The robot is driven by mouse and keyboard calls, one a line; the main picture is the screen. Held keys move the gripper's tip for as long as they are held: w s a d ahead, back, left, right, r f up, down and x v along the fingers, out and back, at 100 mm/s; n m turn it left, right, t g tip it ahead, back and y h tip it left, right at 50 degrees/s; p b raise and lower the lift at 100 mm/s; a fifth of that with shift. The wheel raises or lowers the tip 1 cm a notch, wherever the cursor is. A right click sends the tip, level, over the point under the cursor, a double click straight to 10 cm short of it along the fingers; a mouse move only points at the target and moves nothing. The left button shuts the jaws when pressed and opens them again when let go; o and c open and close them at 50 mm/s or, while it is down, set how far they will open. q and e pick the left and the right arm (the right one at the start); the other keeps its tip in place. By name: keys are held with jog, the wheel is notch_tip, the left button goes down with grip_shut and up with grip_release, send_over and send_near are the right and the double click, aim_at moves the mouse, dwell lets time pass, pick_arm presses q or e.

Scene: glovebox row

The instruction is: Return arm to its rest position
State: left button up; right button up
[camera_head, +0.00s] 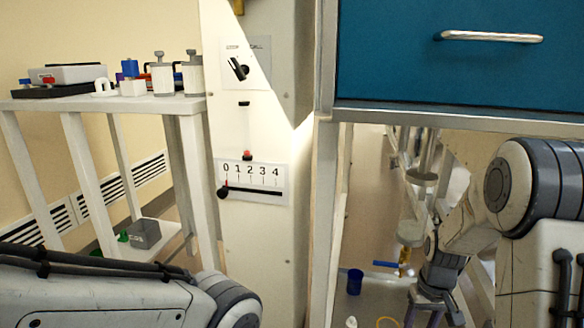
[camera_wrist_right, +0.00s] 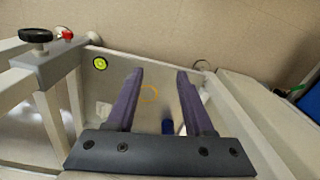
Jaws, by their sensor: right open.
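My right arm (camera_head: 545,190) comes in from the right in the head view and reaches down into the space under the blue drawer front. My right gripper (camera_head: 432,312) is low there, with its fingertips cut off or hard to make out at the bottom edge. In the right wrist view its two purple fingers (camera_wrist_right: 160,72) stand well apart with nothing gripped between them. My left arm (camera_head: 110,290) crosses the lower left of the head view, and its gripper is out of the picture.
A blue drawer front (camera_head: 440,75) overhangs my right arm. A blue cup (camera_head: 355,282) stands left of the right gripper. A white post with a 0-to-4 scale (camera_head: 255,178) stands mid-view. A white table (camera_head: 130,103) at left carries several items.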

jog(key=s+a+r+n+p, duration=0.2)
jog(key=s+a+r, duration=0.1)
jog(key=a+r, duration=0.4)
jog(key=s+a+r+n+p, duration=0.25)
jog(key=a+r, duration=0.25)
jog(key=a, duration=0.3)
jog(key=s+a+r+n+p, duration=0.2)
jog(key=s+a+r, duration=0.25)
jog(key=s, duration=0.35)
jog(key=s+a+r+n+p, duration=0.25)
jog(key=s+a+r, duration=0.2)
jog(key=s, duration=0.45)
notch_tip(320, 180, up, 38)
jog(key=m+p, duration=0.1)
jog(key=p, duration=3.7)
jog(key=shift+y, duration=0.4)
